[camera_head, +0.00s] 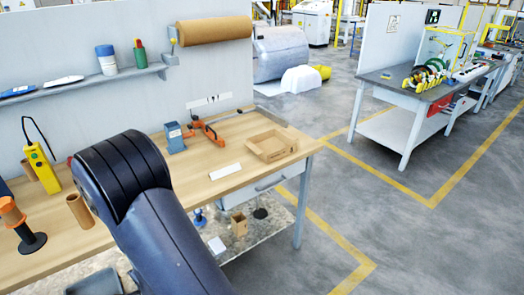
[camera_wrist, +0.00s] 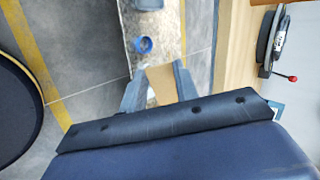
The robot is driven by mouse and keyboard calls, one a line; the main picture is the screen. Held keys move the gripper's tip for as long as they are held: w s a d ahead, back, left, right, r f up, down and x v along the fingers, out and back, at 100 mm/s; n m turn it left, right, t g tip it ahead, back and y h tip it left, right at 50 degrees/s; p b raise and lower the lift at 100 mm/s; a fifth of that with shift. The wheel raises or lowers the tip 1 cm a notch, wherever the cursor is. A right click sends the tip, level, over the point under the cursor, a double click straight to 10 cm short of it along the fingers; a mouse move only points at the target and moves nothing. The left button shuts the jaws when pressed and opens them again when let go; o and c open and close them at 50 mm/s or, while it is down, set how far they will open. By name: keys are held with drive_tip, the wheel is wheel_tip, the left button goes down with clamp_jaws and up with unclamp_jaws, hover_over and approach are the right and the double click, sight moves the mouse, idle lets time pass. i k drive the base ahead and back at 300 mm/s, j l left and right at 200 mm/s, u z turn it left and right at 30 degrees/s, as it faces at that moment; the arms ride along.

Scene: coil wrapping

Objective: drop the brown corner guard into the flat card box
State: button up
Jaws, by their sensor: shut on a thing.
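The flat card box (camera_head: 284,152), an open shallow tan box, sits near the right end of the wooden bench top (camera_head: 225,187) in the head view. In the wrist view my gripper (camera_wrist: 160,84) is shut on the brown corner guard (camera_wrist: 161,90), a plain brown piece between its two dark fingers. The guard's lower part is hidden by my wrist. In the head view my dark arm covers the front of the bench, and my gripper and the guard are hidden. The card box does not show in the wrist view.
Blue clamp-like tool (camera_head: 175,137), orange tool (camera_head: 207,130) and white card (camera_head: 226,171) lie left of the box. A brown tube (camera_head: 78,210), yellow controller (camera_head: 42,168) and orange-topped stand (camera_head: 22,228) stand left. A lower shelf holds a small box (camera_head: 239,223).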

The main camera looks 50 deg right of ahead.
sight(272, 150)
drive_tip(key=j+z, duration=0.1)
drive_tip(key=z, duration=1)
drive_tip(key=i+j, duration=0.05)
